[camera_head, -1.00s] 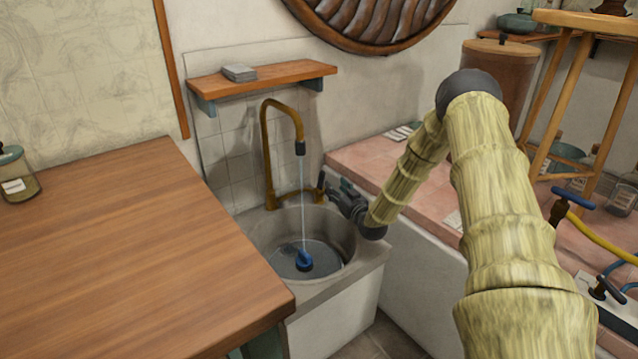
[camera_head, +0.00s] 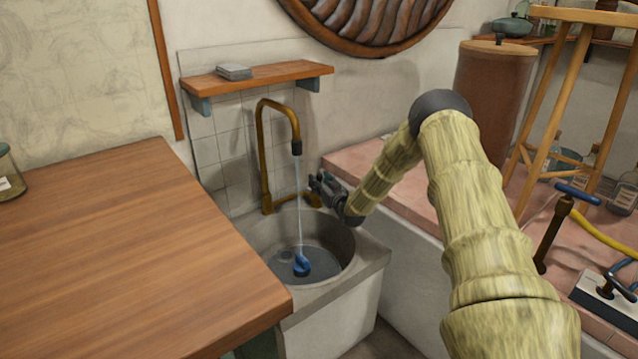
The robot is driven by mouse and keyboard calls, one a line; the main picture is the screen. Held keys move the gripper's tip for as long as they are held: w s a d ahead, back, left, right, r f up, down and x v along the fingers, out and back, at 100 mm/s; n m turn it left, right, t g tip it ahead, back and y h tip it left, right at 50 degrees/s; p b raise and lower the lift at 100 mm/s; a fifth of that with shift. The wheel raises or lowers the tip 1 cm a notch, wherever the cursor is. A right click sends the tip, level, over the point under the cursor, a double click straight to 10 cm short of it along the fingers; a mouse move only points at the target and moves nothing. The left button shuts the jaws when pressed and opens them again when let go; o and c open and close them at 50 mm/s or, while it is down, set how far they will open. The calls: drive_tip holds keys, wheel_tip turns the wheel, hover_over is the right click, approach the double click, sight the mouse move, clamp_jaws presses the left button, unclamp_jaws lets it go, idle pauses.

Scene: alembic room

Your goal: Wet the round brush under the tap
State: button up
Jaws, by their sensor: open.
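The round brush, a small blue thing (camera_head: 301,264), lies in the bowl of the stone sink (camera_head: 375,262). Water from the brass tap (camera_head: 264,150) runs in a thin stream down onto it. My gripper (camera_head: 316,186) is at the back right of the sink, close to the tap's base, above the brush and apart from it. It is open; its fingers are small and dark here, and whether they touch the tap's handle cannot be told.
A wooden worktop (camera_head: 120,245) stands left of the sink, with a glass jar (camera_head: 8,175) at its far left. A wooden shelf (camera_head: 262,79) hangs above the tap. A pink tiled ledge (camera_head: 365,160) runs right, bearing a stool (camera_head: 545,100) and a blue-handled valve (camera_head: 572,195).

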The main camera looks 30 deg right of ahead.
drive_tip(key=shift+w, duration=0.6)
